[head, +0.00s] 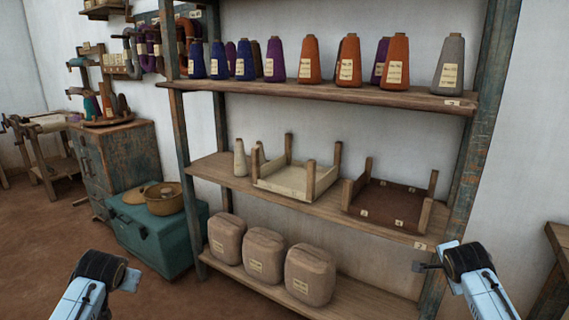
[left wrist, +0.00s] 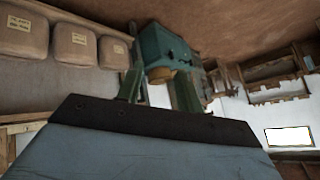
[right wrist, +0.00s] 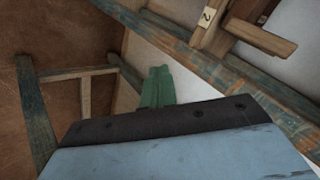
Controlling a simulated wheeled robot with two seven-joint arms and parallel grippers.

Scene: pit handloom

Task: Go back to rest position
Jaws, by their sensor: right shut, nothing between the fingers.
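My left gripper (head: 131,279) is low at the left of the head view, in front of the shelf rack and apart from it. In the left wrist view its two green fingers (left wrist: 158,90) stand apart with nothing between them, so it is open. My right gripper (head: 419,267) is low at the right of the head view, in front of the rack's right post. In the right wrist view its green fingers (right wrist: 157,85) are together and hold nothing.
The wooden rack (head: 330,92) holds yarn cones on top, a cream tray (head: 285,180) and a brown tray (head: 385,205) in the middle, and sacks (head: 262,256) below. A teal chest (head: 155,240) stands left. A wooden table (head: 558,240) edges in at right. Floor shows at lower left.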

